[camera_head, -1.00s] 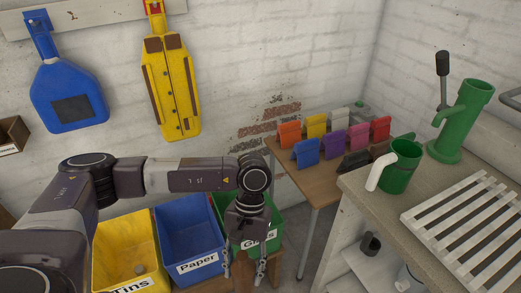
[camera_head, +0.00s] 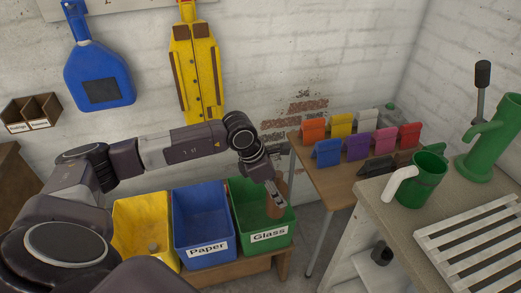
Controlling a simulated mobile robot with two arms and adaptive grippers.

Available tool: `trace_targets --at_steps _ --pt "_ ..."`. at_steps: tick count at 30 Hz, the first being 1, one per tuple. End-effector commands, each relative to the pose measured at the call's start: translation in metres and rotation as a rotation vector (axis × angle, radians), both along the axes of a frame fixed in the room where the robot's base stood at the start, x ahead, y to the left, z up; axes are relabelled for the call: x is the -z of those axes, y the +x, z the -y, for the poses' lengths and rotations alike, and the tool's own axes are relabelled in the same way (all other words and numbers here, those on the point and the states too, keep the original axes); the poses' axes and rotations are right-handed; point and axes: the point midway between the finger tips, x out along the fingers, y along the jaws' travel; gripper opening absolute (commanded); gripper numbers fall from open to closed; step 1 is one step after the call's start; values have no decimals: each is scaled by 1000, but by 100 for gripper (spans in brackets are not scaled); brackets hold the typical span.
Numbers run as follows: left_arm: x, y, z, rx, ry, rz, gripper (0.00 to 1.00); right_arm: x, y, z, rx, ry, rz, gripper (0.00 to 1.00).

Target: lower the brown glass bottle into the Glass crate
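The green Glass crate (camera_head: 236,205) stands at the right end of a row of labelled crates on a low wooden bench. My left gripper (camera_head: 272,188) is over the right part of this crate, pointing down. It appears shut on the brown glass bottle (camera_head: 275,209), which shows as a brown shape below and beside the fingers. The bottle overlaps the crate's opening in the picture. I cannot tell how deep its lower end is. The fingertips are small and partly hidden by the wrist. My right gripper is not in view.
The blue Paper crate (camera_head: 201,262) and a yellow crate (camera_head: 126,215) with a small item inside stand to the left. A table (camera_head: 330,190) with several coloured clip-like items is to the right. A workbench (camera_head: 400,230) holds a green mug (camera_head: 425,180).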

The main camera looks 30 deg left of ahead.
Motion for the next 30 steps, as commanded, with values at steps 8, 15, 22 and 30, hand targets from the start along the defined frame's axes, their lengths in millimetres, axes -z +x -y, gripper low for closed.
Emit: trace_targets --at_steps 8,15,22,30 --pt "-12 26 -20 -452 -2 3 10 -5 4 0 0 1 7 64" --pt "-23 48 -44 -897 -4 3 10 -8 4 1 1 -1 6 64" --pt "-34 67 -73 -1401 -4 1 10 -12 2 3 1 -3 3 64" --pt "-42 78 -104 -1874 -3 0 10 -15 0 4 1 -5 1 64"
